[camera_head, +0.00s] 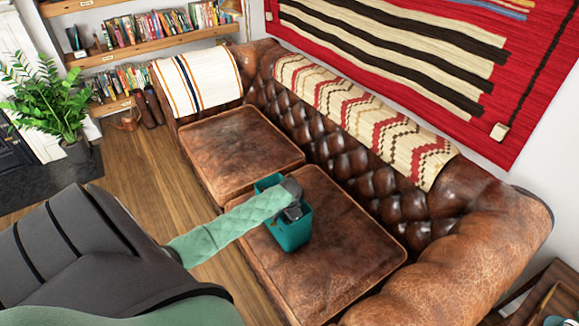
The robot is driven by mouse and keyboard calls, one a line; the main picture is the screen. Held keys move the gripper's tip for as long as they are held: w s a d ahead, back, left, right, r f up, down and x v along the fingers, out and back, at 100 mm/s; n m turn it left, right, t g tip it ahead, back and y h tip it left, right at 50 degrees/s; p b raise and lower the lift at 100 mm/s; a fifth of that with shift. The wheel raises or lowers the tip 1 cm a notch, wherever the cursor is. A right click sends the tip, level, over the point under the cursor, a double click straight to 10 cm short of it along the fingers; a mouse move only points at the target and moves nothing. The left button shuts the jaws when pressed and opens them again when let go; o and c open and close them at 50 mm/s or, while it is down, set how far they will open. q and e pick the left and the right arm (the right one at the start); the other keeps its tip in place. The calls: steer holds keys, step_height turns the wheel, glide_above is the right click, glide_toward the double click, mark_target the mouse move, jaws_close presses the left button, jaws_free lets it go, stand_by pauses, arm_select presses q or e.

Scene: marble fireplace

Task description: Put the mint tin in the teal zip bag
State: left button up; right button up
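The teal zip bag (290,236) stands upright and open at the top on the brown leather sofa's nearer seat cushion (335,245). My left arm reaches in from the left. Its dark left gripper (293,211) is at the bag's mouth, over or partly inside the opening. The fingers are too small and too dark to show whether they are open or shut, or whether they hold anything. I see no mint tin; the bag's inside is mostly hidden by the gripper and the front wall. My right gripper is not in view.
The sofa's buttoned backrest (345,160) rises behind the bag, and its thick armrest (460,265) is at the right. The farther seat cushion (240,150) is bare. A wooden side table (540,295) stands at the lower right. A potted plant (48,105) stands at the left.

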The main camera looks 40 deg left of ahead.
arm_select(q)
steer(key=shift+f, duration=0.55)
steer(key=o, duration=1)
steer(key=shift+c, duration=0.2)
steer(key=shift+r, duration=0.1)
